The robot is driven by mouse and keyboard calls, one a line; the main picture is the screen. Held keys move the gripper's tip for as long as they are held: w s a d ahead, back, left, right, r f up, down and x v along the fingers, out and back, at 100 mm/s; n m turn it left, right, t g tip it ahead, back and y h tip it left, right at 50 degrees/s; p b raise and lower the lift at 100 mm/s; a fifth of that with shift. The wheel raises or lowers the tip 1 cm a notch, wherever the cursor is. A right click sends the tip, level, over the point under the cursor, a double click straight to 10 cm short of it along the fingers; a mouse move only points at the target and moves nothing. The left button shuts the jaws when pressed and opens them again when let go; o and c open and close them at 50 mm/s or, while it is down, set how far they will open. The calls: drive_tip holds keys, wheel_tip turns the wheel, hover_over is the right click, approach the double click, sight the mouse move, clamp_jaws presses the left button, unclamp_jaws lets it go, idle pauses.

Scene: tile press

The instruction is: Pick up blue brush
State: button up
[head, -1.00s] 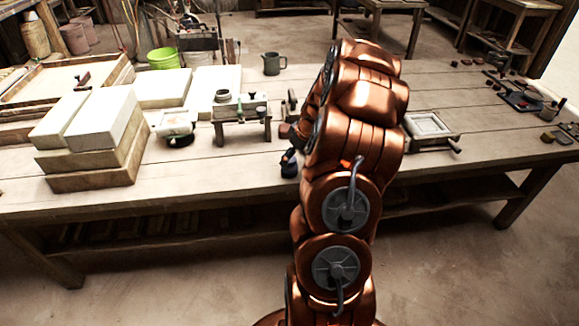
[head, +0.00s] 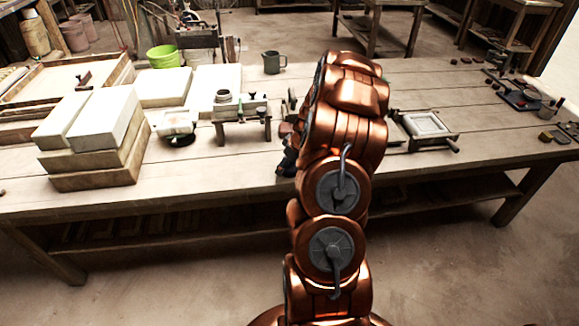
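I cannot make out a blue brush for certain in the head view. A small blue item (head: 531,95) lies at the right end of the table, too small to identify. My gripper (head: 286,165) shows only as a dark shape at the left side of my copper arm, low over the front half of the table. My arm hides most of it. I cannot see its fingers clearly, or whether anything is between them.
A small wooden stand (head: 242,128) with pots is left of my gripper. White blocks (head: 105,120) are stacked further left. A grey mug (head: 273,63) stands at the back. A framed press (head: 428,128) lies right of my arm.

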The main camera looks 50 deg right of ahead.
drive_tip(key=c, duration=1)
drive_tip(key=shift+r+b, duration=0.5)
drive_tip(key=shift+r, duration=0.75)
drive_tip(key=s+r+b, duration=0.1)
drive_tip(key=s, duration=0.4)
drive_tip(key=s+a+b, duration=0.1)
drive_tip(key=s, duration=0.4)
drive_tip(key=s+a+r+b, duration=0.1)
drive_tip(key=s, duration=0.5)
drive_tip(key=shift+r+b, duration=0.3)
drive_tip(key=shift+b, duration=0.05)
